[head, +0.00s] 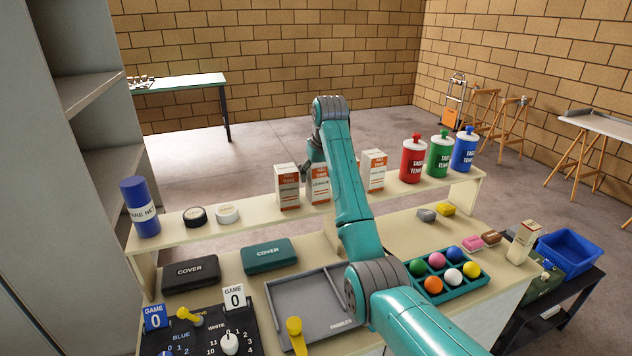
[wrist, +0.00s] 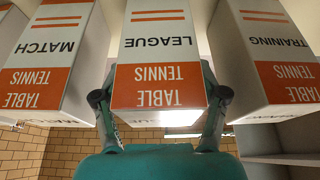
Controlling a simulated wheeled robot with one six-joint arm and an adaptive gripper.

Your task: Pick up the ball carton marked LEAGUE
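The LEAGUE carton (head: 319,188) is white with an orange band and stands upright on the raised shelf, second from left among the cartons. It fills the middle of the wrist view (wrist: 158,60), upside down. My gripper (head: 310,170) is at this carton, partly hidden by my arm. In the wrist view my gripper's fingers (wrist: 158,104) are spread wide, one on each side of the carton. I cannot tell whether the pads touch it. The MATCH carton (wrist: 55,60) and the TRAINING carton (wrist: 268,60) flank it.
The shelf (head: 250,222) also holds a blue tube (head: 139,207), two tape-like rolls and red, green and blue canisters (head: 440,154). A neighbouring carton (head: 287,187) stands close on the left. Below are a grey tray (head: 305,305) and a ball rack (head: 470,285).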

